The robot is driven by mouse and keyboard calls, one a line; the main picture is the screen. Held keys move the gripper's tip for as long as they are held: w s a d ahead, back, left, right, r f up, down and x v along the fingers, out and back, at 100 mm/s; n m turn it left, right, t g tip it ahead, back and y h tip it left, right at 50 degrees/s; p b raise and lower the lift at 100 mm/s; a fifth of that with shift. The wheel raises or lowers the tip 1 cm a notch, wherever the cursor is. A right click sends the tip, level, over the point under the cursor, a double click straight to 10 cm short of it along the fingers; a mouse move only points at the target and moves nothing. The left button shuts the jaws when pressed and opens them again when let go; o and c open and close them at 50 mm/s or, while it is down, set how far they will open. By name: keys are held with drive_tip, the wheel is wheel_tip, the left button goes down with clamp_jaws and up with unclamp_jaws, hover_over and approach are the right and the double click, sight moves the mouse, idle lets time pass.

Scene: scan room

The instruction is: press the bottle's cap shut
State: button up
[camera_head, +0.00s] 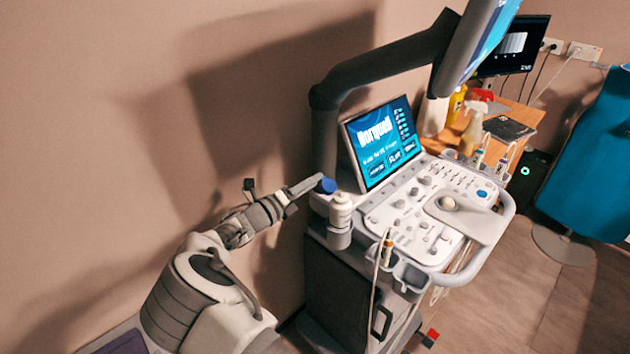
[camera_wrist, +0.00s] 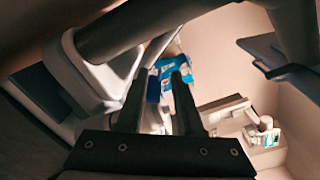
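The white bottle (camera_head: 341,212) stands upright in a round cup holder at the left side of the ultrasound machine. Its blue cap (camera_head: 327,185) sits at the upper left of the bottle's top, tilted up and not flat over it. My gripper (camera_head: 314,184) reaches in from the left, with its fingertips right beside the cap; whether they touch it I cannot tell. In the wrist view my gripper's two fingers (camera_wrist: 160,82) are apart. A dark blue patch (camera_wrist: 153,90), probably the cap, shows beside the left finger. The bottle's far side is hidden.
The ultrasound machine's control panel (camera_head: 430,215) and lit screen (camera_head: 382,142) are close right of the bottle. A dark monitor arm (camera_head: 324,140) rises just behind it. The wall is close behind my arm. A spray bottle (camera_head: 473,128) stands on a wooden table further back.

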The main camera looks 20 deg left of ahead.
drive_tip(key=shift+x, duration=0.85)
clamp_jaws()
idle(0.8)
